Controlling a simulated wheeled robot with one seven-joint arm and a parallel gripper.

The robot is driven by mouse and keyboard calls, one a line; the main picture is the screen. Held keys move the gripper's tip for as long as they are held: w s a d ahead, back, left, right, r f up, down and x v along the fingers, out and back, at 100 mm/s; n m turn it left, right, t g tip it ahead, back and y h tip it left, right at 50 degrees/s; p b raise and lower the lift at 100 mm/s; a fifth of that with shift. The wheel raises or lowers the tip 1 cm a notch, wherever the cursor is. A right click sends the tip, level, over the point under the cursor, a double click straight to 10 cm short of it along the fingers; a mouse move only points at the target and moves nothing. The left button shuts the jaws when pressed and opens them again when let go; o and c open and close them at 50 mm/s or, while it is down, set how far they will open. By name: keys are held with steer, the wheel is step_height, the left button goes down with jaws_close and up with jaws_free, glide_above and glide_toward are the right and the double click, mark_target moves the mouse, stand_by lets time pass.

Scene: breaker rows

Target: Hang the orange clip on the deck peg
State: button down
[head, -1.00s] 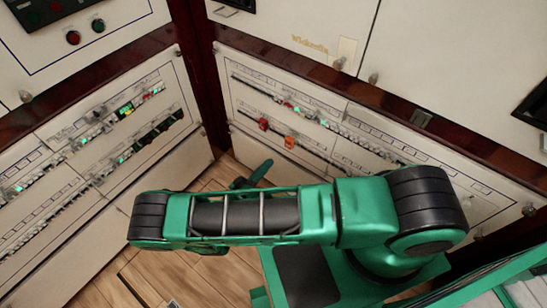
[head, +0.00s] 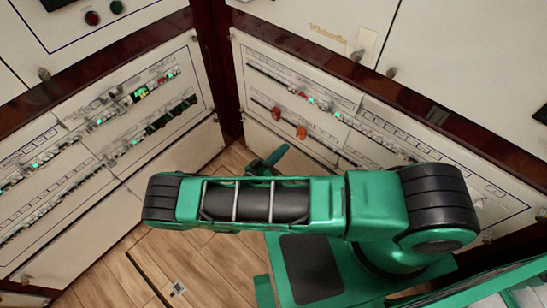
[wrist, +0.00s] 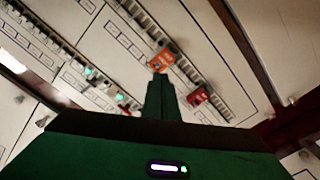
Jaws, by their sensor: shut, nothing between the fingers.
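The orange clip (head: 301,132) sits on the lower breaker row of the right-hand panel in the head view. It also shows in the wrist view (wrist: 162,60), just beyond my fingertips. A red clip (head: 276,113) sits beside it on the same row, and in the wrist view (wrist: 197,97) it is to the right of my fingers. My gripper (wrist: 160,80) is shut and empty, pointing at the orange clip; I cannot tell whether it touches it. In the head view my arm hides most of the gripper.
A left panel (head: 120,130) with breaker rows meets the right panel (head: 340,125) at a dark red corner post (head: 218,70). Wooden floor (head: 205,265) lies open in front of the left panel, with a small black-and-white marker (head: 178,288) on it.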

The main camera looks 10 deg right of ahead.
steer(key=x, duration=0.7)
stand_by(0.3)
steer(key=shift+d, duration=0.15)
stand_by(0.4)
steer(key=v, duration=1.3)
steer(key=shift+a, duration=0.25)
stand_by(0.4)
